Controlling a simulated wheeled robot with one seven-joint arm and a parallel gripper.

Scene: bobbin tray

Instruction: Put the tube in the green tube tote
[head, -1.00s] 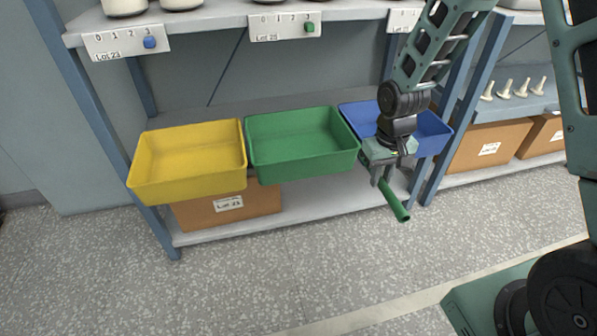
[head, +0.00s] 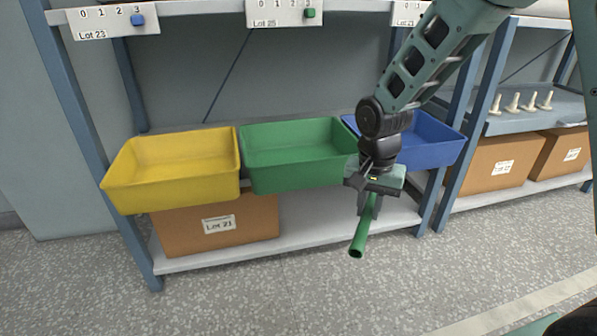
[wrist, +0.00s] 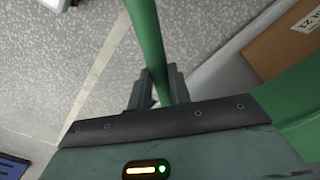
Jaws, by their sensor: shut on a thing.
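The green tube (head: 361,236) is held in my gripper (head: 368,205), which is shut on it. The tube slants down toward the viewer, and its open lower end shows. In the wrist view the tube (wrist: 148,40) runs up between the two fingers of my gripper (wrist: 156,85). The green tote (head: 300,175) sits on the shelf between a yellow and a blue tote. It looks empty. My gripper is in front of the green tote's right end, with the tube below the rim level. In the wrist view a green wall (wrist: 293,95) shows at the right.
The yellow tote (head: 172,190) stands left of the green one, and the blue tote (head: 445,150) right, partly behind my arm. A cardboard box (head: 218,242) sits on the lower shelf. A blue shelf post (head: 432,205) stands at right. The floor in front is clear.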

